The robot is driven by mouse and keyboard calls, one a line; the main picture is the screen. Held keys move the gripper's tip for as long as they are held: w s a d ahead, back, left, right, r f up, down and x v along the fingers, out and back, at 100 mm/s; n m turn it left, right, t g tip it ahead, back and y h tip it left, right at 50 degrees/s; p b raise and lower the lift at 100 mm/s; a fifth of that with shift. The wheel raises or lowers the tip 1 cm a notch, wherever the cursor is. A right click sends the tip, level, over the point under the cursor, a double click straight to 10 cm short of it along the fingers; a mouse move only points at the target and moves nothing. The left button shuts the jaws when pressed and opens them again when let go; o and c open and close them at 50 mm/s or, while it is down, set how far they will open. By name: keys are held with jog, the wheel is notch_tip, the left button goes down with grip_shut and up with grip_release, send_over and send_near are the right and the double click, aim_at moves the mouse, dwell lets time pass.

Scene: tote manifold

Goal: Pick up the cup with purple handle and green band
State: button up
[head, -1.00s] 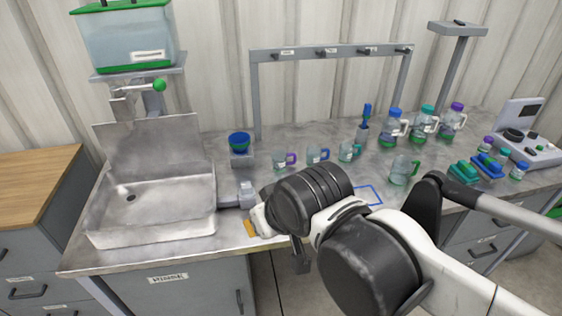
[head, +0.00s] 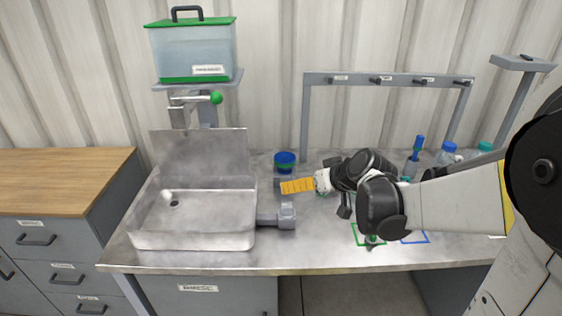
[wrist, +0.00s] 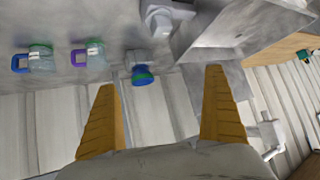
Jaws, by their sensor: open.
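The cup with the purple handle (wrist: 90,52) stands left of centre in the wrist view, with its handle pointing left and a greenish tint on its clear body. A similar cup with a blue handle (wrist: 36,60) stands farther left. In the head view both cups are hidden behind my arm. My gripper (wrist: 160,80) is open and empty, its two orange fingers spread. The purple-handled cup is beyond and left of the left finger, not between the fingers. In the head view my gripper (head: 298,186) points left above the counter, near the sink.
A blue and green round item (head: 285,162) stands right of the sink (head: 195,205) and also shows in the wrist view (wrist: 142,76). A grey rack (head: 388,78) rises behind. Bottles (head: 446,154) and a blue brush (head: 417,150) stand right. Green (head: 369,240) and blue outlines mark the counter front.

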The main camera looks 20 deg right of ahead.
jog(key=w+d+f+t+h+b, duration=0.1)
jog(key=w+d+f+t, duration=0.15)
jog(key=d+f, duration=0.45)
jog(key=w+d+f+t, duration=0.1)
jog(key=w+d+f, duration=0.2)
jog(key=d, duration=0.8)
jog(key=b+x, duration=0.2)
jog(key=x, duration=0.3)
jog(key=b+x, duration=0.2)
jog(key=x, duration=0.4)
jog(key=shift+a+f, duration=0.1)
jog(key=shift+a, duration=0.15)
jog(key=shift+s, duration=0.1)
jog(key=c, duration=1.9)
